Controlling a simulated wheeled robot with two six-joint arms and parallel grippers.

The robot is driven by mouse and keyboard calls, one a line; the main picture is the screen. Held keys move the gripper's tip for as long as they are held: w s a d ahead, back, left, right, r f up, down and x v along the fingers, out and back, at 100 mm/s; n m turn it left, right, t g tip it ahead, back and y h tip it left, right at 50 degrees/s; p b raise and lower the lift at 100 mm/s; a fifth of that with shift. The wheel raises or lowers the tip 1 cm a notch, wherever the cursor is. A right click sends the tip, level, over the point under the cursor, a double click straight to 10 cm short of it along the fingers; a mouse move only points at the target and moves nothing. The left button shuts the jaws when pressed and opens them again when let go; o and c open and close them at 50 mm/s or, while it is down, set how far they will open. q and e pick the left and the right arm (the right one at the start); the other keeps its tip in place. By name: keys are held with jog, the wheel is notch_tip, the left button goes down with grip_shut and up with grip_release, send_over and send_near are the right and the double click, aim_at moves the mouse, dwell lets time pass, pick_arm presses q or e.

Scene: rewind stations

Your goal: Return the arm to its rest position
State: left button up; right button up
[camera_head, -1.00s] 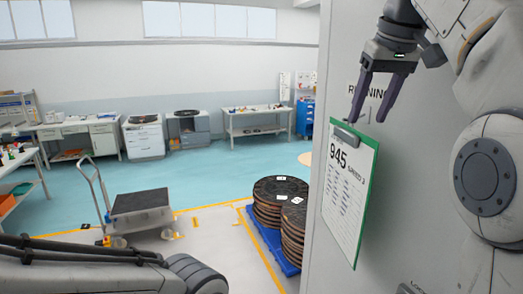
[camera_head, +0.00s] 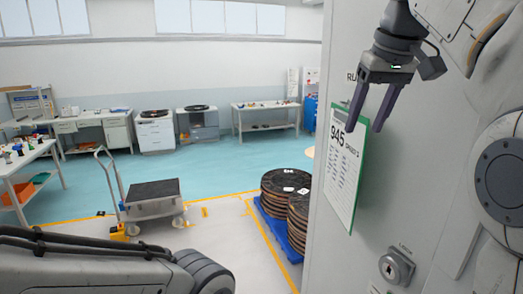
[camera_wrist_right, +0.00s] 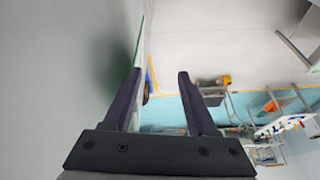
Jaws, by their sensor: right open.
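My right gripper (camera_head: 370,115) is open and empty, in front of the grey cabinet face at the upper right of the head view. The clipboard (camera_head: 344,175), green-edged with a white sheet reading 945, hangs on that cabinet, just below and left of the fingers in the picture. In the right wrist view both fingers of the gripper (camera_wrist_right: 158,98) stand apart with nothing between them, and the thin green edge of the clipboard (camera_wrist_right: 139,42) shows beyond the left finger. My left arm crosses the lower left of the head view; its gripper is out of view.
The cabinet (camera_head: 430,190) with a key lock (camera_head: 396,266) fills the right side, close to my right arm. A blue pallet (camera_head: 275,233) with stacked reels (camera_head: 285,188) stands beside it. A cart (camera_head: 153,198) is on the floor at left. Open floor lies beyond.

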jog(key=s+a+f+n+g+b, duration=0.1)
jog(key=s+a+f+b, duration=0.3)
jog(key=f, duration=0.5)
jog(key=s+a+f+n+g+b, duration=0.1)
jog(key=s+a+f+b, duration=0.15)
jog(key=a+f, duration=0.55)
jog(key=s+a+f+n+b, duration=0.15)
jog(key=f+b, duration=0.25)
jog(key=f, duration=0.7)
jog(key=s+f+n+g+b, duration=0.1)
jog(key=s+f+b, duration=0.2)
jog(key=s+f, duration=0.6)
jog(key=s+a+f+n+g+b, duration=0.1)
jog(key=s+f+b, duration=0.3)
jog(key=s+f, duration=0.4)
notch_tip(320, 180, down, 7)
jog(key=shift+s+r, duration=0.15)
jog(key=shift+s, duration=0.25)
jog(key=shift+c, duration=0.6)
